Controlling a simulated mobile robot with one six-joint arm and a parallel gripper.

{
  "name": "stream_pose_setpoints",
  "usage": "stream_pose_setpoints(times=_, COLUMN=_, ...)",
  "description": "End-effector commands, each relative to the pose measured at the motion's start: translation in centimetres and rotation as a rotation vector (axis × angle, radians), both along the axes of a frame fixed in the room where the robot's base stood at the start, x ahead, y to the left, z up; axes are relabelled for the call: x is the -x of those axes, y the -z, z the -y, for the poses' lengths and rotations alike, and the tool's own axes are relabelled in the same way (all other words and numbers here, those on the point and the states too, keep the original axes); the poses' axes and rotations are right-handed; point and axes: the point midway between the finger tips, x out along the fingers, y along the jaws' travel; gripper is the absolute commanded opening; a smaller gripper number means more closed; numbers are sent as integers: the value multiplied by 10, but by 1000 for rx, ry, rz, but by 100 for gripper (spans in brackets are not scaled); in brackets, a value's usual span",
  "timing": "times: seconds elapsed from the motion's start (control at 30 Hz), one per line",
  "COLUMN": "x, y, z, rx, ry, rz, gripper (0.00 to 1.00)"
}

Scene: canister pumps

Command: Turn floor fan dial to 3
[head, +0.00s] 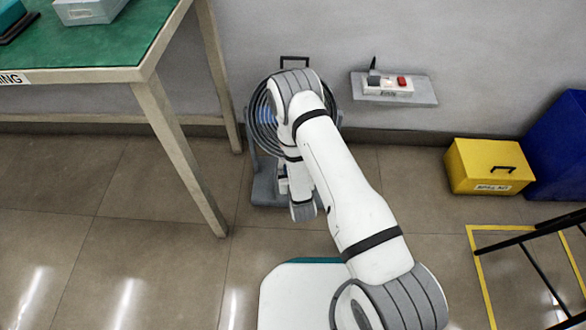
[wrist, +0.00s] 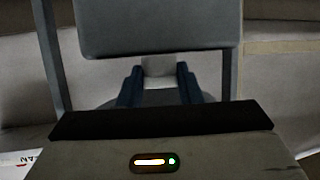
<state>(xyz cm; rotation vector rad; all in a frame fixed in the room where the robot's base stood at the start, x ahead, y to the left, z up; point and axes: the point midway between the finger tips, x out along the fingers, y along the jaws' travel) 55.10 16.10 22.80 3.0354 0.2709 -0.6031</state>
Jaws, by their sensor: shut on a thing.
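The floor fan (head: 264,187) stands on the floor against the wall, with its round grille behind my arm in the head view. In the wrist view a grey part of the fan (wrist: 158,27) fills the top, with an upright on each side. My gripper (wrist: 160,78) has its two dark blue fingers at either side of a pale part, which looks like the fan dial (wrist: 159,66). The gripper is shut on it. The dial's markings and pointer are hidden, so its setting cannot be read. In the head view my arm hides most of the dial area.
A green-topped table (head: 100,40) stands at the left, its leg close to the fan. A wall shelf (head: 420,96) holds a small box with a red button. A yellow box (head: 485,165) and a blue bin (head: 562,145) stand at the right. Floor between is clear.

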Motion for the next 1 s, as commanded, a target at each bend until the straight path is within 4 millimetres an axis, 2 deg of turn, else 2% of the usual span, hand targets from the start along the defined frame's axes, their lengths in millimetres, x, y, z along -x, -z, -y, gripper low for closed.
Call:
stream_pose_setpoints(times=0.4, x=0, y=0, z=-5, rx=-2, ry=194, rz=1, gripper=9)
stream_pose_setpoints(times=0.97, x=-1, y=0, z=-4, rx=-2, ry=225, rz=1, gripper=9)
stream_pose_setpoints(times=1.0, x=-1, y=0, z=-4, rx=-2, ry=225, rz=1, gripper=33)
